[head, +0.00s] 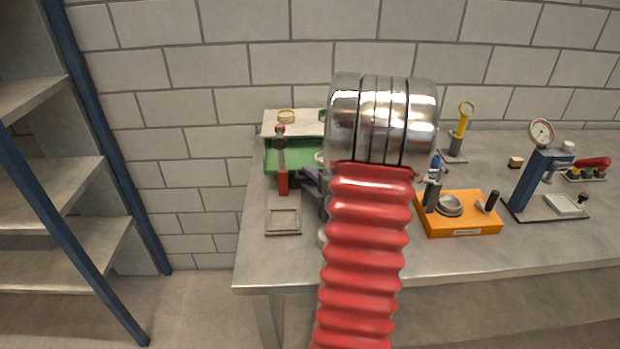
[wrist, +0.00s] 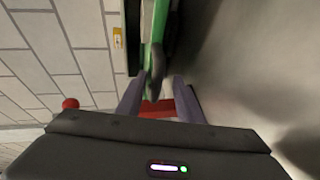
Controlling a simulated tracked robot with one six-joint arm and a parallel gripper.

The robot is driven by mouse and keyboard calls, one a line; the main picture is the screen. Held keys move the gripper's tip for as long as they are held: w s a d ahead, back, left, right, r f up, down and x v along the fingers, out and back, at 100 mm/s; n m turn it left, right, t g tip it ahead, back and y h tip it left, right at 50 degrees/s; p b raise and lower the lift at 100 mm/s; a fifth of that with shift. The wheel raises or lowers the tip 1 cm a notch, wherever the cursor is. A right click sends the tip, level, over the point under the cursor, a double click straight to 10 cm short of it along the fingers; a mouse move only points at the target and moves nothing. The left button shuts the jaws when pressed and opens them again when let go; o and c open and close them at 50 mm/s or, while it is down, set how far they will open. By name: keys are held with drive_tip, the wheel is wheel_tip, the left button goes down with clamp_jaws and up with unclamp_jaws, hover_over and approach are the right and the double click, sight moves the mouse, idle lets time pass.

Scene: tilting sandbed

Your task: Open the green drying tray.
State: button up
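The green drying tray (head: 290,155) is at the back left of the bench, partly hidden behind my arm. In the wrist view its green edge (wrist: 158,25) runs up the middle, and a dark curved handle (wrist: 155,84) hangs at its near end. My gripper (wrist: 155,88) is open, with one finger on each side of the handle. I cannot tell whether a finger touches it. In the head view my gripper (head: 313,181) shows only in part, just in front of the tray; my arm hides the rest.
A red upright tool (head: 282,178) stands close left of my gripper; a red bar (wrist: 165,110) shows behind the fingers. A shallow grey square dish (head: 284,220) lies in front. An orange box (head: 460,215) and a blue gauge stand (head: 533,180) are to the right.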

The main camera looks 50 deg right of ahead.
drive_tip(key=shift+d+r, duration=0.1)
drive_tip(key=shift+r, duration=0.15)
